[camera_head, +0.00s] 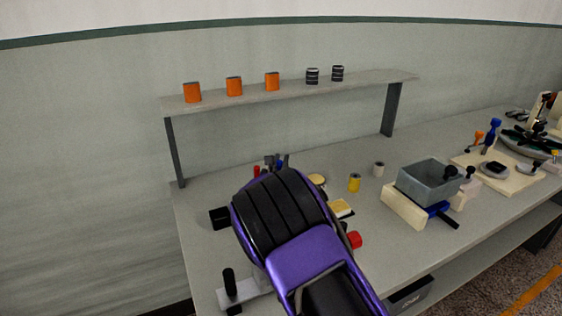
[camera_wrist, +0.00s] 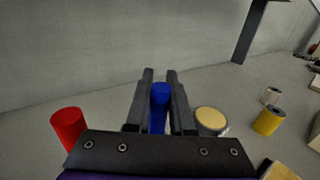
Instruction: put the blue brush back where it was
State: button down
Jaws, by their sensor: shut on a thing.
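My gripper (camera_wrist: 160,84) is shut on the blue brush (camera_wrist: 159,98). Its blue, rounded upright part shows between the two dark fingers in the wrist view; its lower end is hidden behind the gripper body. In the head view the fingertips (camera_head: 277,160) show just past my purple and black arm, over the far left part of the bench, and the brush is mostly hidden there. I cannot tell whether the brush touches the bench.
A red cylinder (camera_wrist: 68,126) stands left of the fingers and a cream-topped round thing (camera_wrist: 211,121) right of them. Yellow (camera_head: 354,183) and pale spools (camera_head: 378,169) stand farther right. A shelf (camera_head: 300,90) spans above the bench's back. A grey bin (camera_head: 428,184) stands right.

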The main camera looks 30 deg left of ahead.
jog(key=c, duration=0.8)
grip_release()
jog(key=shift+f, duration=0.1)
jog(key=shift+r, duration=0.2)
jog(key=v, duration=1.2)
